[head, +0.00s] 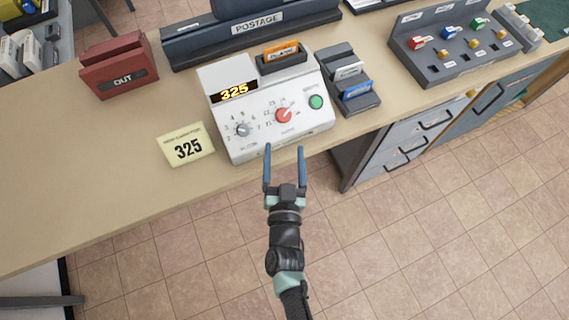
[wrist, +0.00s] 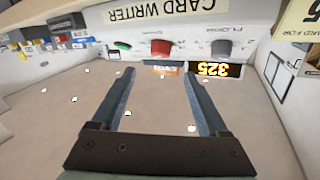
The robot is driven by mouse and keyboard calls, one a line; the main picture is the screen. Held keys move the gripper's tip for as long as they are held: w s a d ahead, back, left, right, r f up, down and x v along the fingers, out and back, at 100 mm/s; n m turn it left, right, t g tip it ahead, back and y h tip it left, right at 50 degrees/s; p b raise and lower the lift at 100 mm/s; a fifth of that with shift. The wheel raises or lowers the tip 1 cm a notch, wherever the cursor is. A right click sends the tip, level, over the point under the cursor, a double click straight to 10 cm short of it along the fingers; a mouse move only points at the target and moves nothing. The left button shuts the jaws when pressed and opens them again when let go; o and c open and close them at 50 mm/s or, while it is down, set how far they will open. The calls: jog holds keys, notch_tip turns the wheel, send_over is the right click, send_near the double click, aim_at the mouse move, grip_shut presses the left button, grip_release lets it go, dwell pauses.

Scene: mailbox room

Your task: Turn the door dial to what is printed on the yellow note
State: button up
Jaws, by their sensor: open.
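A white card writer machine (head: 250,132) stands on the counter's front edge. My gripper (head: 284,149) is open and empty just in front of the machine, touching neither dial. The wrist view shows the red dial (wrist: 161,47), grey dial (wrist: 221,47) and display (wrist: 216,69) upside down.
A green button (head: 316,102) is right of the red dial. An orange card (head: 281,48) is in a slot atop the machine. A card rack (head: 352,101) stands close on the right, a red OUT box (head: 119,70) behind left. The counter's left front is clear.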

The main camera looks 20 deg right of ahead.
jog(key=v, duration=0.3)
jog(key=shift+s, duration=0.2)
dwell(0.4)
